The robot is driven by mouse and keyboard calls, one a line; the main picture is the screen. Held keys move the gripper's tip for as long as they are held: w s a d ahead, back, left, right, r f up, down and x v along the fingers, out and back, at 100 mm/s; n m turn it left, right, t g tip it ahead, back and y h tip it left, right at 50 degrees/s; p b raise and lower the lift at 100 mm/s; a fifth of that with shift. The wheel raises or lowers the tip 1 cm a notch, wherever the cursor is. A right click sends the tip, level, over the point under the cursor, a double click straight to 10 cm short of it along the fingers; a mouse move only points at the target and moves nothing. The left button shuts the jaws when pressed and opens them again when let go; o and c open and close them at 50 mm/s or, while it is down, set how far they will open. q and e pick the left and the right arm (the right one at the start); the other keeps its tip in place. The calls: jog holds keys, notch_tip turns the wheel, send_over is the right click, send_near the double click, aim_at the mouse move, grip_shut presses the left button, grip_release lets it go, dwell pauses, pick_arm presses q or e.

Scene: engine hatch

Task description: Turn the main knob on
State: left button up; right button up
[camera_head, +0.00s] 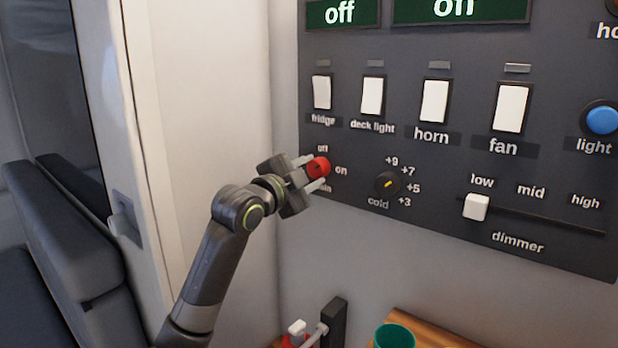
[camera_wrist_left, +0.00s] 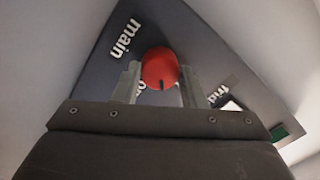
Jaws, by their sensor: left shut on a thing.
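My left gripper (camera_head: 318,172) is shut on the knob, one finger on each side. In the left wrist view the red knob (camera_wrist_left: 159,68) sits between the two fingertips (camera_wrist_left: 158,82), with a small dark mark on its lower edge. The "main" label shows beside it. My right gripper is not in view.
White switches for fridge (camera_head: 322,92), deck light (camera_head: 372,95), horn (camera_head: 435,101) and fan (camera_head: 511,107) are above. A cold dial (camera_head: 387,184) and a dimmer slider (camera_head: 476,206) are to the right. A green cup (camera_head: 394,336) stands below the panel.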

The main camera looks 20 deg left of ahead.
pick_arm(q)
jog(key=m+b, duration=0.1)
jog(key=m, duration=0.3)
jog(key=shift+f+m+b, duration=0.1)
jog(key=shift+m+b, duration=0.2)
jog(key=shift+m+h+b, duration=0.4)
jog(key=shift+m+b, duration=0.25)
jog(key=shift+m, duration=1.45)
jog(key=shift+a, duration=0.1)
jog(key=o, duration=1)
jog(key=b+v, duration=0.3)
jog(key=v, duration=1.4)
jog(key=shift+s+b, duration=0.2)
jog(key=shift+b, duration=0.15)
